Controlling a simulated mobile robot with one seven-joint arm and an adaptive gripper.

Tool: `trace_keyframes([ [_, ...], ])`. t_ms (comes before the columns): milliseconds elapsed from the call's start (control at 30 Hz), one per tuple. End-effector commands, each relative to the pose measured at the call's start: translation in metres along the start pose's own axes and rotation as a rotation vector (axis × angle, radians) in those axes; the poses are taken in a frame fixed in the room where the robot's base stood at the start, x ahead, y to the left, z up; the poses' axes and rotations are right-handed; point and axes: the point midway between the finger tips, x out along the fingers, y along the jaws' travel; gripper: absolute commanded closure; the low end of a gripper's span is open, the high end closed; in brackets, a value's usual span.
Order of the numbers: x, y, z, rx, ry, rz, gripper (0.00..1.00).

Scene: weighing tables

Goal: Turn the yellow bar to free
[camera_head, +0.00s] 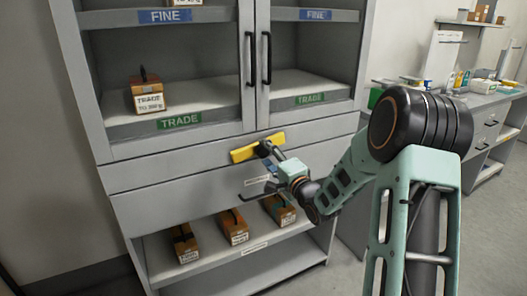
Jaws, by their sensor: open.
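The yellow bar (257,147) sits on the front of the grey cabinet (150,163), just below the two upper doors. It lies almost level, its right end a little higher in the picture. My gripper (268,150) is open at the right half of the bar and hides part of it. I cannot tell whether the fingers touch the bar or stand just in front of it. No label for free or locked can be read near the bar.
Upper shelves carry FINE and TRADE labels, with a boxed weight (147,95) at left. Black door handles (266,58) stand above the bar. A dark drawer handle (256,194) is below it. Several boxes stand on the lower shelf (215,262). A cluttered bench (480,100) is at right.

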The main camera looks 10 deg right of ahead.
Motion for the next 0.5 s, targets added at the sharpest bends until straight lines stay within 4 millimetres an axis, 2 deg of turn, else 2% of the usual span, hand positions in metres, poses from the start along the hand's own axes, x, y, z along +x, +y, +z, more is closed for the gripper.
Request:
trace_keyframes([
  [100,-0.027,0.0,-0.001,-0.001,0.002,0.001,0.5],
  [300,-0.065,-0.001,-0.001,-0.001,0.002,-0.001,0.5],
  [500,-0.086,-0.001,-0.001,-0.001,0.001,-0.002,0.5],
])
